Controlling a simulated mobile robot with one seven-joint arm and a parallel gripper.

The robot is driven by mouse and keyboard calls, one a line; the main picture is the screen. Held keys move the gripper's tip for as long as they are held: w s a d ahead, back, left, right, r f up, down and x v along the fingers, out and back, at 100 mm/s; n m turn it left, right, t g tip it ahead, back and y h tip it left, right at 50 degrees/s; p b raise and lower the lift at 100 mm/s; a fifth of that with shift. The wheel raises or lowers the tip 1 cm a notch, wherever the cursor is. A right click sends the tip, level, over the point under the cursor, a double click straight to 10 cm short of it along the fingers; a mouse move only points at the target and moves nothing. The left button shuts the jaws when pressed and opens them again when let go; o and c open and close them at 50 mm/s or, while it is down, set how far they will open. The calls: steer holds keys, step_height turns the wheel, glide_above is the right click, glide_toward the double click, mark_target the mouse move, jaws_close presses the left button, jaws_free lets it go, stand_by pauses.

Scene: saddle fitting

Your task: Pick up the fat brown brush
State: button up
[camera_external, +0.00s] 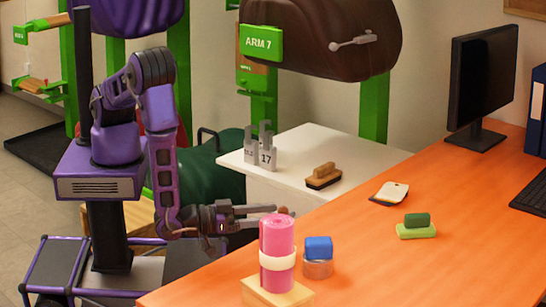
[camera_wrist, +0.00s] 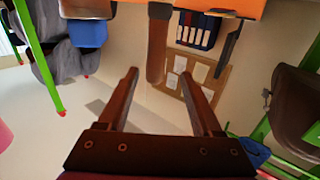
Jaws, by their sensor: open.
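The fat brown brush (camera_external: 323,177) lies on the white table in the external view, with a tan grip on top and a dark lower part. My gripper (camera_external: 265,212) is in front of the white table, to the left of and lower in the picture than the brush, apart from it. Its far end is close behind the pink roll. In the wrist view my gripper (camera_wrist: 160,74) has its two fingers spread apart. A rounded brown shape (camera_wrist: 158,45) shows beyond the fingertips; I cannot tell what it is. I cannot make out the brush in the wrist view.
The orange desk (camera_external: 430,275) holds a pink roll (camera_external: 277,240), a blue block (camera_external: 319,247), a green block (camera_external: 416,226), a small pad (camera_external: 390,193) and a monitor (camera_external: 482,80). A saddle (camera_external: 325,35) overhangs the table.

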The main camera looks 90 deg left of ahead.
steer(key=w, duration=0.6)
steer(key=shift+w+a+r, duration=0.2)
steer(key=shift+w, duration=0.2)
jaws_close()
stand_by(1.1)
